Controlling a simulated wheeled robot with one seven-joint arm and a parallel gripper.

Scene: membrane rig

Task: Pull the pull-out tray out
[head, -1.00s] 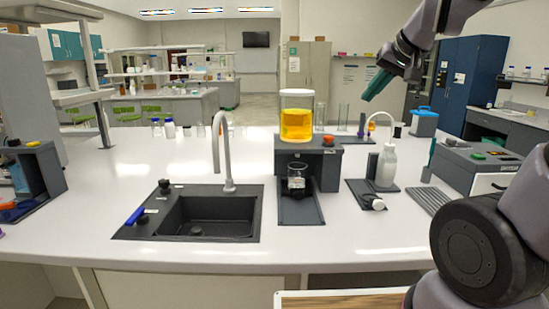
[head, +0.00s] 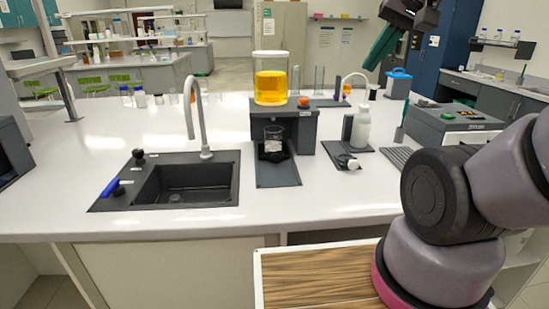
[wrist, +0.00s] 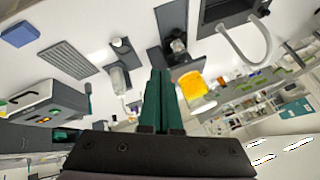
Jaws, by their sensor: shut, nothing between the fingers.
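My gripper (head: 368,66) is at the upper right of the head view, raised above the bench. In the wrist view its green fingers (wrist: 160,74) are together with nothing between them. A dark flat tray (head: 278,175) lies on the bench in front of the dark rig block (head: 308,130), with a clear beaker (head: 273,134) at its rear. The beaker and block hide its back end. Below the bench front is a wood-grain surface with a pale rim (head: 258,285). I cannot tell which of these is the pull-out tray. My gripper touches neither.
A vessel of yellow liquid (head: 271,85) stands on the block. A black sink (head: 185,184) with a tall faucet (head: 204,130) is to the left. A white bottle (head: 361,128) and an instrument (head: 450,127) are to the right. The white bench (head: 335,195) is clear along its front.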

